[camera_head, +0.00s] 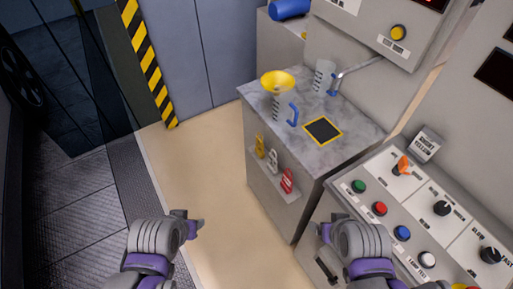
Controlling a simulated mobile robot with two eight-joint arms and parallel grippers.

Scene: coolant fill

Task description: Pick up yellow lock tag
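A small yellow lock tag (260,146) hangs on the front face of the grey cabinet (260,185), at the left end of a row. A white tag (272,159) and a red tag (287,181) hang to its right. My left gripper (198,226) is low in the picture, left of the cabinet and well apart from the tags. My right gripper (320,230) is low in front of the control panel, also apart from the tags. Neither gripper visibly holds anything; their finger gaps are not clear.
On the cabinet top stand a yellow funnel (277,80) over a clear blue-handled jug, a second jug (323,76) by a spout, and a black yellow-edged pad (323,131). A button panel (420,215) stands at the right. The beige floor (205,170) left of the cabinet is clear.

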